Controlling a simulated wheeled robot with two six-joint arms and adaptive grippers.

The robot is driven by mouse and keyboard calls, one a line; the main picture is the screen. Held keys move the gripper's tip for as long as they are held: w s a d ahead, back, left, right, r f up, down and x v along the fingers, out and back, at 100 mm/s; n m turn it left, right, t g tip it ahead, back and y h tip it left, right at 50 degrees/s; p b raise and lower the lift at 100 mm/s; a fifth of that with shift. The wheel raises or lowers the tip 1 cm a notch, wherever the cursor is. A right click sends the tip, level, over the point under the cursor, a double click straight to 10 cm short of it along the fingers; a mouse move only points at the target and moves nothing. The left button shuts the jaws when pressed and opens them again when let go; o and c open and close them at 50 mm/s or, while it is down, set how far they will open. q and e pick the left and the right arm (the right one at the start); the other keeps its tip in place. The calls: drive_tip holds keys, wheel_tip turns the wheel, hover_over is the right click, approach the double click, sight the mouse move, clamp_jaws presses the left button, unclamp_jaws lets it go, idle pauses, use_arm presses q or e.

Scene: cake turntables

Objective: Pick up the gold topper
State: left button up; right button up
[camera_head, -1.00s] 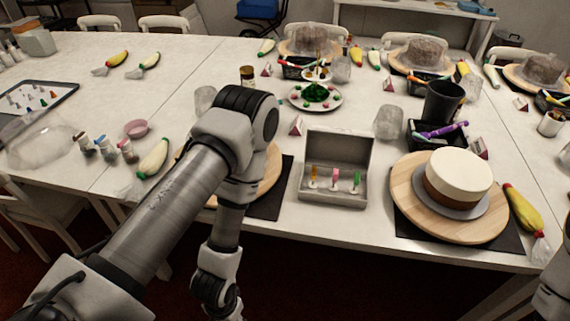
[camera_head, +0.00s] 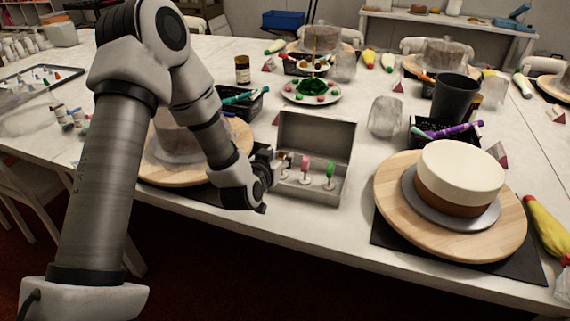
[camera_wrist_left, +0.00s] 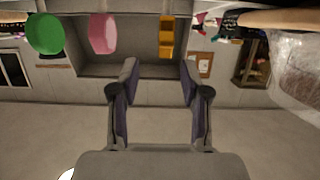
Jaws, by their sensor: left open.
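The gold topper (camera_head: 284,159) stands at the left end of a row in the open grey box (camera_head: 341,187). My right gripper is not in view.
A turntable with a two-tone cake (camera_head: 460,184) stands right of the box. Another wooden turntable (camera_head: 160,174) is on the left, partly behind my left arm. A clear tumbler (camera_head: 385,117) and a plate of decorations (camera_head: 311,93) are behind the box.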

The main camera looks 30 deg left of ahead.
sight(281, 156)
use_arm(q)
drive_tip(key=w+f, duration=0.1)
drive_tip(key=w+a, duration=0.1)
drive_tip(key=w+f, duration=0.1)
drive_tip(key=w, duration=0.1)
drive_tip(key=shift+a+f, duration=0.3)
drive_tip(key=shift+f, duration=0.05)
drive_tip(key=shift+s+d+r, duration=0.1)
drive_tip(key=shift+r, duration=0.1)
drive_tip(key=shift+f, duration=0.1)
clamp_jaws()
